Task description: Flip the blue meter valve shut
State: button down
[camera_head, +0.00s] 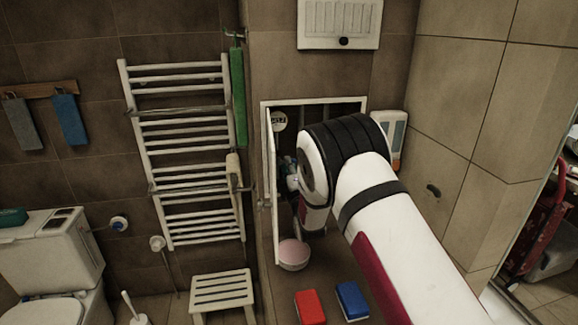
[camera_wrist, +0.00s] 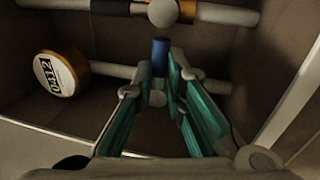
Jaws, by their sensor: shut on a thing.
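The blue valve handle (camera_wrist: 160,55) stands out from a pale pipe in the wrist view, below a round grey knob on another pipe. My gripper (camera_wrist: 160,80) has teal-padded fingers on both sides of the handle's lower end, shut on it. The fingers hide part of the handle's lower end. A round meter (camera_wrist: 55,76) with an orange rim and a white face reading 0412 sits to the left; its face also shows in the head view (camera_head: 279,120). In the head view my arm covers most of the recess and the valve.
The wall recess has a white frame (camera_head: 318,102) and an open door (camera_head: 271,160) at its left. A towel rack (camera_head: 185,150) stands further left. A pink bowl (camera_head: 293,255), red box (camera_head: 309,307) and blue box (camera_head: 351,300) lie below. The pipes (camera_wrist: 215,15) leave little room.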

jog(key=shift+s+a+r+m, duration=0.1)
jog(key=shift+a+r+m, duration=0.25)
jog(key=shift+m, duration=0.25)
jog(key=c, duration=1.7)
grip_release()
jog(key=shift+f, duration=0.2)
jog(key=shift+d, duration=0.15)
jog(key=shift+s+d+f, duration=0.15)
jog(key=shift+s+f, duration=0.1)
jog(key=shift+s, duration=0.1)
jog(key=v, duration=1.1)
jog(key=shift+s+r, duration=0.1)
